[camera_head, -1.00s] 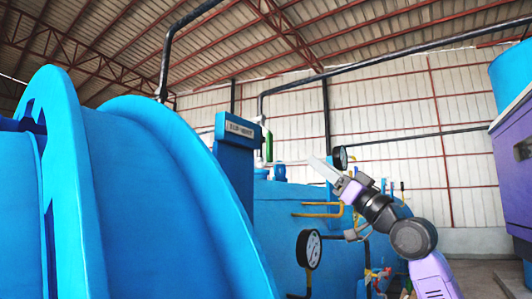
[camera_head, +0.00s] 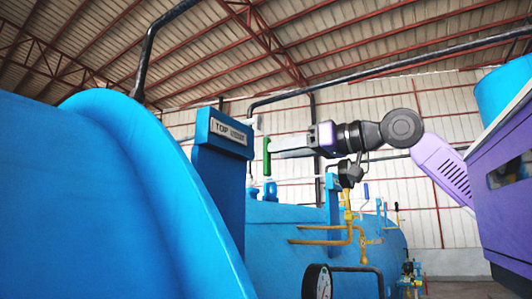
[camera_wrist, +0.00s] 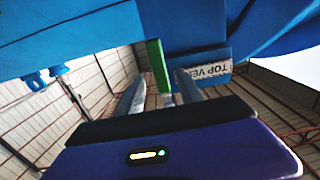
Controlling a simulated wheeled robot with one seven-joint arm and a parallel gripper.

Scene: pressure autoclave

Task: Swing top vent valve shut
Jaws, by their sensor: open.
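The top vent valve's green handle (camera_head: 267,157) stands upright beside the blue post with the TOP VENT label (camera_head: 228,131). My gripper (camera_head: 279,147) comes in from the right, roughly level, with its fingertips close to the handle. In the wrist view, the green handle (camera_wrist: 157,66) shows between the two spread fingers of my gripper (camera_wrist: 161,77), with the label (camera_wrist: 208,75) to the right. The fingers are open. I cannot tell whether either finger touches the handle.
The large blue curved vessel part (camera_head: 120,190) fills the left. Below my arm are yellow pipes (camera_head: 335,234) and a round gauge (camera_head: 317,283). Black overhead pipes (camera_head: 400,68) cross above. The space right of the handle, above the vessel, holds my arm.

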